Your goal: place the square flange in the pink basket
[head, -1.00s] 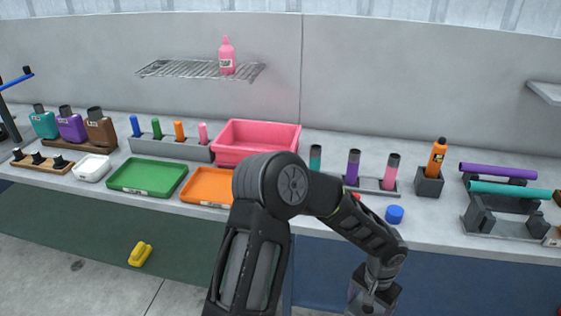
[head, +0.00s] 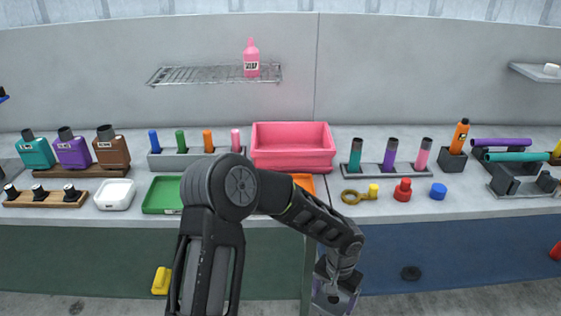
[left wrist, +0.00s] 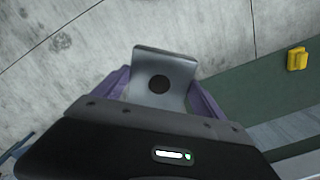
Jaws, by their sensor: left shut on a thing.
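The pink basket (head: 292,161) stands on the bench against the back, upright, and looks empty from here. My left gripper (head: 334,294) hangs low in front of the bench, below the worktop and a little right of the basket. In the left wrist view its purple fingers (left wrist: 160,88) are shut on the square flange (left wrist: 162,64), a grey metal plate with a dark round hole. The flange is held above the floor; its lower part is hidden by the gripper body. My right gripper is not in view.
My left arm covers part of the green tray (head: 160,195) and orange tray (head: 305,183) before the basket. A peg rack (head: 190,160) stands left of the basket, a tube rack (head: 385,177) right. A yellow object (head: 161,281) lies low at left.

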